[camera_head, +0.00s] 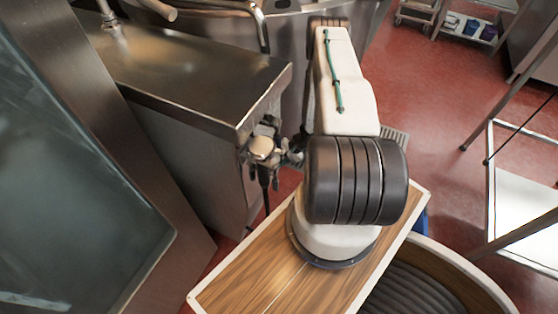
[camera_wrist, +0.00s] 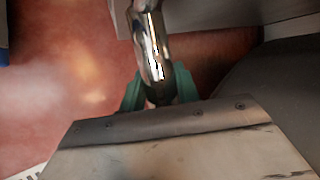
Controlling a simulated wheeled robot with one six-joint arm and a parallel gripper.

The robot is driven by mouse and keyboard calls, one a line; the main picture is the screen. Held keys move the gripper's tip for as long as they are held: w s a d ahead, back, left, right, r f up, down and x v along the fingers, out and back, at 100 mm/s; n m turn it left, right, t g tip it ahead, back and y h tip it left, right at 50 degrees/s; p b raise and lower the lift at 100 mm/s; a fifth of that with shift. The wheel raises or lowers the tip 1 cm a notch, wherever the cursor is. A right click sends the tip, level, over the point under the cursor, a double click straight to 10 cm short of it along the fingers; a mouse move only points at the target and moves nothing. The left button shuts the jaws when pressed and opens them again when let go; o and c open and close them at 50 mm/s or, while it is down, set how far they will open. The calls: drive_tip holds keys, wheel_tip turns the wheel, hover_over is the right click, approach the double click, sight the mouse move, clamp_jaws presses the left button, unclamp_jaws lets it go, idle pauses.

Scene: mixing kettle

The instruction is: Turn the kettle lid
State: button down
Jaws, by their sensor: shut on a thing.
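The steel kettle (camera_head: 290,38) stands at the top of the head view, mostly cut off by the frame edge and partly behind my arm. A bent steel tube (camera_head: 258,22) runs along its front; I cannot tell whether it belongs to the lid. In the wrist view my gripper (camera_wrist: 158,92), with teal fingers, is shut on a shiny curved metal handle (camera_wrist: 152,48). The handle's lower end is between the fingers. My gripper is hidden in the head view, and the lid cannot be made out clearly.
A steel counter cabinet (camera_head: 180,75) with a valve fitting (camera_head: 262,150) stands left of my arm. A dark glass panel (camera_head: 60,170) fills the far left. Red floor (camera_head: 440,100) lies open at the right, near a metal-framed stand (camera_head: 490,190). A shelf cart (camera_head: 468,28) stands at the back.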

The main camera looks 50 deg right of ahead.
drive_tip(key=shift+s+a+f, duration=0.1)
drive_tip(key=shift+s+a, duration=0.05)
drive_tip(key=shift+a, duration=0.05)
drive_tip(key=c, duration=1)
unclamp_jaws()
drive_tip(key=shift+c, duration=0.2)
drive_tip(key=v, duration=0.7)
drive_tip(key=shift+d+r, duration=0.25)
drive_tip(key=shift+r, duration=0.1)
